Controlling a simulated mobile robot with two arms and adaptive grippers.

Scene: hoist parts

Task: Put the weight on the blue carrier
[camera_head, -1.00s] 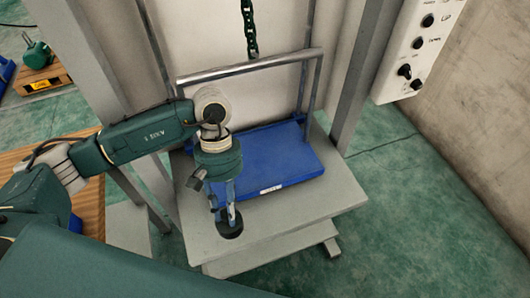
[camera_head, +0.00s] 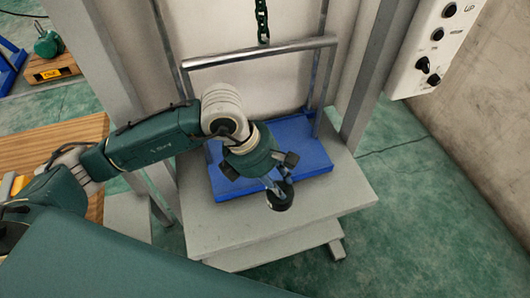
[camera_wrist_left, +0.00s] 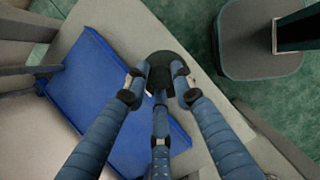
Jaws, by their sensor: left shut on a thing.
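My left gripper (camera_head: 277,190) is shut on the weight (camera_head: 282,200), a small dark round piece, and is tilted in the head view. The weight also shows between the fingers in the wrist view (camera_wrist_left: 160,66). The blue carrier (camera_head: 312,155) is a flat blue tray with a grey tubular handle, standing on the grey platform. It lies left of the weight in the wrist view (camera_wrist_left: 88,82). The weight appears just off the carrier's front edge, over the grey platform; its height above it is hard to judge. My gripper hides part of the carrier. My right gripper is not in view.
The grey platform (camera_head: 235,232) has a bare front strip. Upright grey posts (camera_head: 372,75) flank the carrier, and a dark chain (camera_head: 262,20) hangs behind its handle. A control box with knobs (camera_head: 432,50) is at upper right. A wooden table (camera_head: 75,140) stands at left.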

